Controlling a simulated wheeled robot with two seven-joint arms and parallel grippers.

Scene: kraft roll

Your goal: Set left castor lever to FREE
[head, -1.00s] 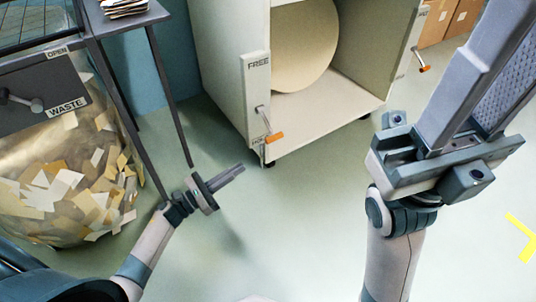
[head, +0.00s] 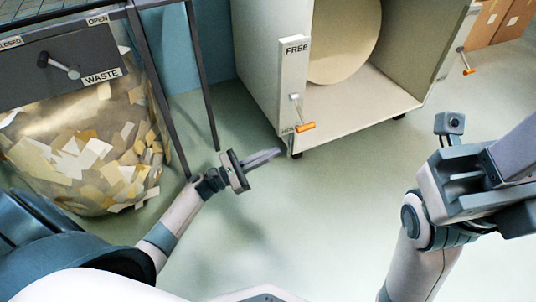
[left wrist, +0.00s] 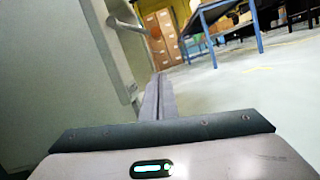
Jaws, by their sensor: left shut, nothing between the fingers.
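The left castor lever (head: 297,112) has a pale arm and an orange grip. It sits on the front left post of the cream cabinet (head: 262,65), below a FREE label (head: 297,48). Its grip hangs down beside a lower label that is partly hidden. My left gripper (head: 277,153) is shut and empty, below and left of the grip, apart from it. In the left wrist view its closed fingers (left wrist: 159,98) point along the cabinet's pale side. A pale rod (left wrist: 128,26) shows there; I cannot tell which lever it is. My right gripper (head: 490,180) is partly cut off at the right edge.
A large tan roll (head: 342,40) is inside the cabinet. A second orange-tipped lever (head: 466,62) is on the cabinet's right side. A waste bin (head: 85,150) with paper scraps and a dark table leg (head: 201,80) stand at left. The floor before the cabinet is clear.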

